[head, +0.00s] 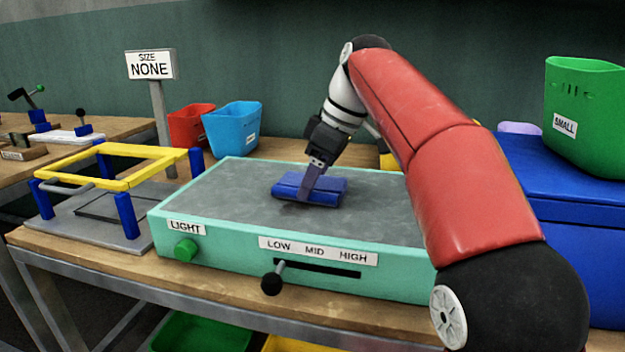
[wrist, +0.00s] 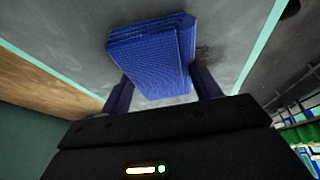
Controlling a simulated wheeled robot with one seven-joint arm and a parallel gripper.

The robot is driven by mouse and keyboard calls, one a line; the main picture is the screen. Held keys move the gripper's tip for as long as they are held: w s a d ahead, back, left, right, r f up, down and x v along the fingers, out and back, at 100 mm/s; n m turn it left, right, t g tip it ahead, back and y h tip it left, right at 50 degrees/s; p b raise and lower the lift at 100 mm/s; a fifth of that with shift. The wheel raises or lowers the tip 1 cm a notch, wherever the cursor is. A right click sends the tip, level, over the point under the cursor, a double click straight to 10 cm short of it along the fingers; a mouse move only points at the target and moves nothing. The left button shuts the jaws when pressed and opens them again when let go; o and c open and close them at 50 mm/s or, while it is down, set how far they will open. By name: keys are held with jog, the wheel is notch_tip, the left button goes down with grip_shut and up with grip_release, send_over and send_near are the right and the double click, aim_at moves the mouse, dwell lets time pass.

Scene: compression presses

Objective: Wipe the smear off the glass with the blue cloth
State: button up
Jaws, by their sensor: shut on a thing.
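The blue cloth (head: 322,190) is a folded pad in the head view, low on the dark grey glass top (head: 230,195) of the light box. My gripper (head: 310,184) is shut on the cloth. In the wrist view the cloth (wrist: 150,55) sits between the two fingers (wrist: 160,92). Whether the cloth presses on the glass or hovers just above it, I cannot tell. A dark smear (wrist: 204,54) shows on the glass just right of the cloth in the wrist view. The cloth and gripper hide part of the glass.
The teal light box has a green knob (head: 186,249) and a black-knobbed slider (head: 272,284) in front. A yellow frame (head: 110,168) stands left. Red (head: 190,125) and blue bins (head: 232,127) and a sign (head: 151,65) stand behind. A blue chest (head: 570,190) with a green bin (head: 590,118) is right.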

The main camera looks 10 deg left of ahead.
aim_at(293, 219)
jog(key=shift+w+d+f, duration=0.1)
jog(key=shift+w, duration=0.9)
jog(key=shift+s, duration=0.1)
jog(key=shift+s+a+f+b, duration=0.15)
jog(key=shift+s+b, duration=0.7)
jog(key=shift+s, duration=0.55)
jog(key=shift+s+a+r+b, duration=0.1)
jog(key=shift+s+b, duration=0.75)
jog(key=shift+s, duration=0.5)
jog(key=shift+s+a+b, duration=0.2)
jog(key=shift+s+b, duration=0.6)
jog(key=shift+s, duration=1.9)
notch_tip(293, 219, up, 6)
jog(key=p, duration=0.5)
